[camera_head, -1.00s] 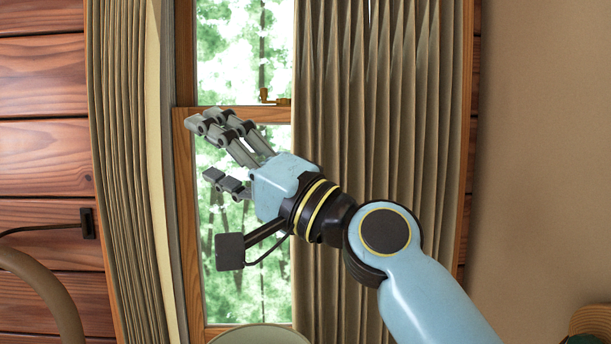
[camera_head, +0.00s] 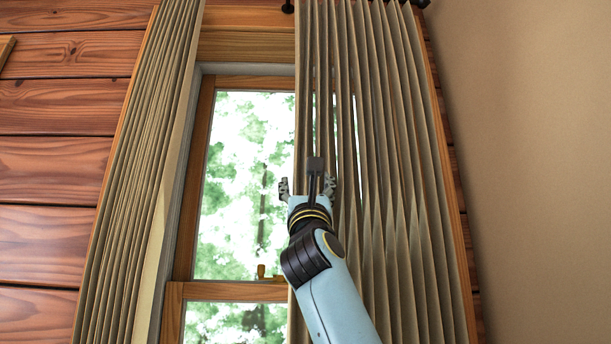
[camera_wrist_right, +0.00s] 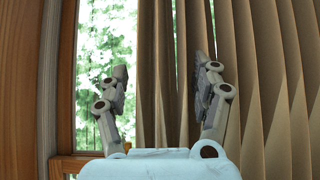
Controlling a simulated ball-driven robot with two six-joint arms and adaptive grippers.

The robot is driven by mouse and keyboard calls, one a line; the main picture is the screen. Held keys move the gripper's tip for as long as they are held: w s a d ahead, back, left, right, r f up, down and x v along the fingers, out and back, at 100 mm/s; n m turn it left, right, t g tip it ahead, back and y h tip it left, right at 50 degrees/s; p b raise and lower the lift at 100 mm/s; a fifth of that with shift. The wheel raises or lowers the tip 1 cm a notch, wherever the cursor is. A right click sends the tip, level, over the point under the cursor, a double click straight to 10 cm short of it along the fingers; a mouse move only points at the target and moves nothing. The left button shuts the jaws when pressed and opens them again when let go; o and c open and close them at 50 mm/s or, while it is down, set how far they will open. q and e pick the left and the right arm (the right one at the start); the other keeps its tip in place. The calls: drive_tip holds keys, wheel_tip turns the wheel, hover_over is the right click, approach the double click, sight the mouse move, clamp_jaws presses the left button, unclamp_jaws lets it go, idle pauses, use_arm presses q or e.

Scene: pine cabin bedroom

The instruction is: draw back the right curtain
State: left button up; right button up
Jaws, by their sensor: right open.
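The right curtain (camera_head: 390,200) is tan and pleated and hangs over the right part of the window. My right gripper (camera_head: 308,186) is in front of its left edge, reaching up. In the right wrist view the gripper (camera_wrist_right: 163,95) is open, and the curtain's edge folds (camera_wrist_right: 160,70) show between its fingers. The left finger stands in front of the glass, the right finger in front of the pleats. I cannot tell whether either finger touches the cloth. My left gripper is not in view.
The left curtain (camera_head: 140,170) hangs gathered at the window's left side. Log wall (camera_head: 50,170) lies at left, and a plain tan wall (camera_head: 530,150) at right.

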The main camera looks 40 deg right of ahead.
drive_tip(key=shift+x, duration=1.2)
clamp_jaws()
